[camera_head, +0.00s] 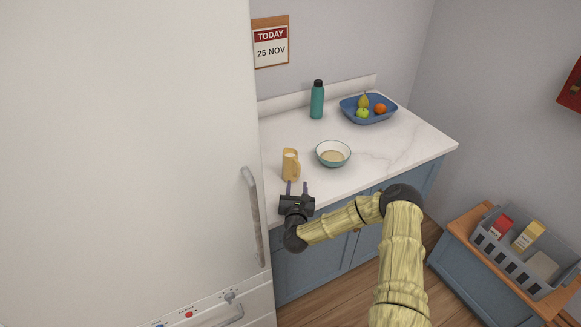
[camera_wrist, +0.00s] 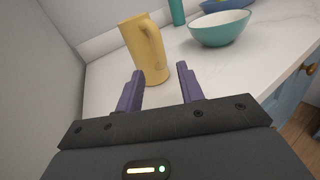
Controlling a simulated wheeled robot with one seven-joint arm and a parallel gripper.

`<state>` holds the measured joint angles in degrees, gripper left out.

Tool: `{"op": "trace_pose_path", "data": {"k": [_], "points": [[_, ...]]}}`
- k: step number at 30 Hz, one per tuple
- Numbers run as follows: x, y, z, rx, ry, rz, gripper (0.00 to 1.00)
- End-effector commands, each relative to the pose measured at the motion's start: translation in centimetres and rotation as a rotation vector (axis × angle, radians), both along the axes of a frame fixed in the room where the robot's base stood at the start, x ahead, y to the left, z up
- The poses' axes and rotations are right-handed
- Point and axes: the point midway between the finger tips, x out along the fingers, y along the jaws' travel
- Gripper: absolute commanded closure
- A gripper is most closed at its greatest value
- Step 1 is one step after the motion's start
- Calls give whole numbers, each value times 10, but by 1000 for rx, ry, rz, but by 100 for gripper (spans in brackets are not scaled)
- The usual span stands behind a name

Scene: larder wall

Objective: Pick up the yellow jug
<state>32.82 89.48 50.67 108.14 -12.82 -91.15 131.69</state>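The yellow jug (camera_head: 290,165) stands upright on the white marble counter, near the fridge side. In the wrist view the jug (camera_wrist: 142,48) is just beyond my fingertips, with its handle on the right side. My gripper (camera_head: 297,187) is open and empty, at the front of the counter, pointing toward the jug. In the wrist view my gripper's (camera_wrist: 160,73) two purple fingers are apart, with the jug's lower part showing beyond the gap between them. The fingers do not appear to touch the jug.
A teal bottle (camera_head: 317,100) and a blue tray (camera_head: 368,118) with fruit are farther back. The fridge (camera_head: 130,150) stands close on the left. The counter's right part is clear.

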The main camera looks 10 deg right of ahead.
Motion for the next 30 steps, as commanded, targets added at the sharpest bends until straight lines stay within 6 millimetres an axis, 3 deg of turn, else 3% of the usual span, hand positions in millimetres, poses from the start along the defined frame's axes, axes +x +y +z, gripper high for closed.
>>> {"op": "trace_pose_path", "data": {"k": [8,21,30], "points": [[6,-2,2,-1,-1,-1,62],[49,-13,-1,-1,-2,-1,62],[50,-13,-2,0,0,0,62]]}}
